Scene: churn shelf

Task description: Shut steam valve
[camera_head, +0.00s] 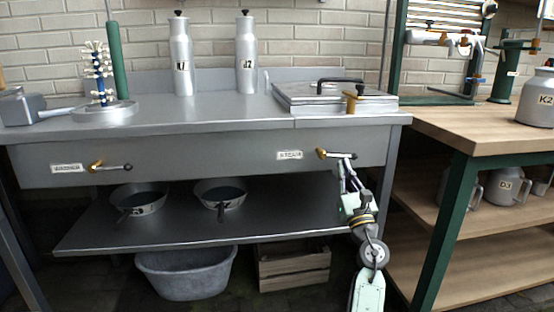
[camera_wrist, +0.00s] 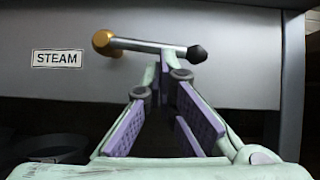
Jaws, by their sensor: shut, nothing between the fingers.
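The steam valve (camera_head: 336,154) is on the front panel of the steel counter, right of a label reading STEAM (camera_head: 289,155). It has a brass hub and a silver lever with a black tip pointing right. In the wrist view the valve lever (camera_wrist: 145,45) runs nearly level, tilting slightly down to the right. My gripper (camera_head: 346,162) is just below the lever near its black end. In the wrist view my gripper (camera_wrist: 170,58) has its purple-padded fingers together at the tips with nothing between them. The tips overlap the lever's underside; I cannot tell whether they touch.
A second valve (camera_head: 110,167) with a lever is on the panel's left. Two pans (camera_head: 138,203) sit on the lower shelf. A grey tub (camera_head: 186,273) and a wooden crate (camera_head: 293,266) stand beneath. A wooden bench (camera_head: 480,130) with a green leg stands to the right.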

